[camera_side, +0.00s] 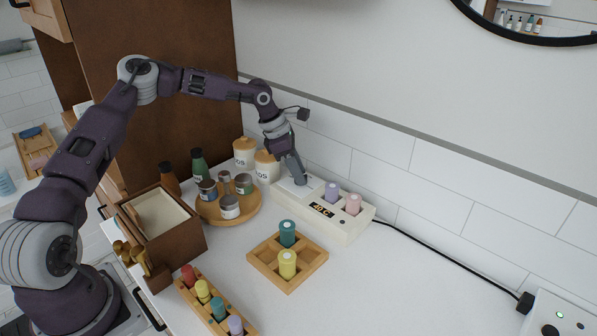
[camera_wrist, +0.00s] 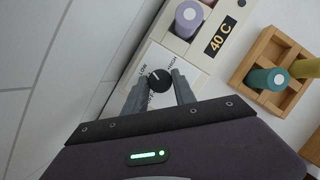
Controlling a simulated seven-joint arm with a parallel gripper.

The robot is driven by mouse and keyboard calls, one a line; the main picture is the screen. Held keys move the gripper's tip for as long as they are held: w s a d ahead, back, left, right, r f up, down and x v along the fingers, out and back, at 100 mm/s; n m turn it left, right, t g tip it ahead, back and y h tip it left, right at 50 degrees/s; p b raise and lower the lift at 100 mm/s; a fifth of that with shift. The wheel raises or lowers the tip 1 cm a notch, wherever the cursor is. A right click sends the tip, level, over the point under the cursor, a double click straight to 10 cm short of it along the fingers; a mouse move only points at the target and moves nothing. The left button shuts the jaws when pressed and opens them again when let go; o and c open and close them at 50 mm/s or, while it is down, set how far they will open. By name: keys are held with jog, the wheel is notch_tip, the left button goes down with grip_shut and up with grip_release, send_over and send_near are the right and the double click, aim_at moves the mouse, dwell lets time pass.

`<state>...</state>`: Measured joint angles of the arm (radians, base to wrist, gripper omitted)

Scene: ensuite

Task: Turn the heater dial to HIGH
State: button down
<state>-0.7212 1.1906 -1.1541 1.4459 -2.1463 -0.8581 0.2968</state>
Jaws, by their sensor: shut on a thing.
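The heater is a long white box (camera_side: 345,228) against the tiled wall, and it also shows in the wrist view (camera_wrist: 203,57). Its black round dial (camera_wrist: 160,80) sits on a white plate marked LOW and HIGH, with another label partly hidden below. The dial's pale mark seems to point up and left, nearer LOW than HIGH; it is small. My gripper (camera_wrist: 159,91) has one finger on each side of the dial and is shut on it. In the side view my gripper (camera_side: 300,181) comes down on the heater's left end and hides the dial.
The heater display (camera_side: 321,209) reads 40 C. A wooden tray (camera_side: 262,268) with teal and yellow bottles is in front. Canisters (camera_side: 266,167) and a round jar tray (camera_side: 207,212) stand left.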

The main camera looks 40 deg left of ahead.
jog(key=m+g, duration=0.1)
jog(key=m, duration=0.1)
jog(key=m+h, duration=0.1)
jog(key=m, duration=0.2)
jog(key=shift+w+g, duration=0.15)
jog(key=shift+g, duration=0.25)
jog(key=shift+m+g, duration=0.8)
jog(key=shift+m, duration=1.2)
jog(key=c, duration=1)
grip_release()
jog(key=shift+a, duration=0.1)
